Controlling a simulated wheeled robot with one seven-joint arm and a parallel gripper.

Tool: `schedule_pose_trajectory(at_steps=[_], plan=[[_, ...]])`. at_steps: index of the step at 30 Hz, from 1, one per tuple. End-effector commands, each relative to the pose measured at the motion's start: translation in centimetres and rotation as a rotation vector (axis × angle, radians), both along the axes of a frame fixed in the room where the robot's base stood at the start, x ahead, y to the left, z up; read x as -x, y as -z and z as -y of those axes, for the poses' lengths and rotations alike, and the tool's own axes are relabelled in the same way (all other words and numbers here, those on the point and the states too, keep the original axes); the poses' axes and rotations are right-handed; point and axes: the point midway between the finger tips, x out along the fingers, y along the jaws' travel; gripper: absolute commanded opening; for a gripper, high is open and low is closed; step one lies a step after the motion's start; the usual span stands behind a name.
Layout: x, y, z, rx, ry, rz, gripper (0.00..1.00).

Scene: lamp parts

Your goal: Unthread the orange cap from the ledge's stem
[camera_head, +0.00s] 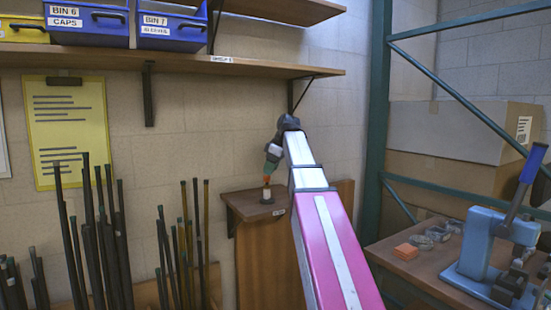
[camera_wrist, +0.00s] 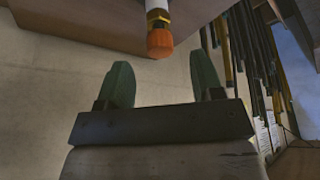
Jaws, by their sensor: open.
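The orange cap (camera_wrist: 160,42) sits on the end of a pale stem (camera_wrist: 157,6), with a brass-coloured band just behind the cap. In the head view the cap (camera_head: 266,181) shows small on top of the upright stem (camera_head: 266,195), which stands on the brown wall ledge (camera_head: 242,207). My gripper (camera_wrist: 164,82) has two green fingers spread wide with nothing between them. The cap lies beyond the fingertips, roughly in line with the gap, and does not touch them. In the head view my gripper (camera_head: 270,166) is just above the cap, pointing down.
A shelf (camera_head: 185,62) with blue bins (camera_head: 87,25) runs above. Several dark rods (camera_head: 90,240) lean left of the ledge. A green rack post (camera_head: 377,120) and a bench with a blue press (camera_head: 490,250) stand at the right.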

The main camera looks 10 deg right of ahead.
Motion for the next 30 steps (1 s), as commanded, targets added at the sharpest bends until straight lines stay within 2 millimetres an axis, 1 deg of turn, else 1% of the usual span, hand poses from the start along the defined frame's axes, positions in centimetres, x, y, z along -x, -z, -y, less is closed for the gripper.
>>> schedule_pose_trajectory(at_steps=[1,3,7,12,19,20,21,24,26,27,29,30], plan=[[0.0,0.8,-0.3,0.000,-0.001,-0.002,0.61],[-0.2,1.5,-0.5,0.000,0.000,-0.002,0.61],[-0.4,2.4,-0.9,0.000,0.000,-0.001,0.61],[-0.5,2.9,-1.1,0.000,0.000,-0.001,0.61],[-0.6,2.9,-1.1,0.000,0.000,-0.001,0.61],[-0.6,2.9,-1.1,0.000,0.000,-0.001,0.51],[-0.5,2.9,-1.1,0.000,0.000,-0.001,0.38],[-0.5,2.9,-1.1,0.000,0.000,-0.001,0.08],[-0.5,2.9,-1.1,0.000,0.000,-0.001,0.08],[-0.5,2.9,-1.1,0.000,0.000,-0.001,0.20],[-0.5,2.9,-1.1,0.000,0.000,-0.001,0.01],[-0.5,2.9,-1.1,0.000,0.000,-0.001,0.01]])
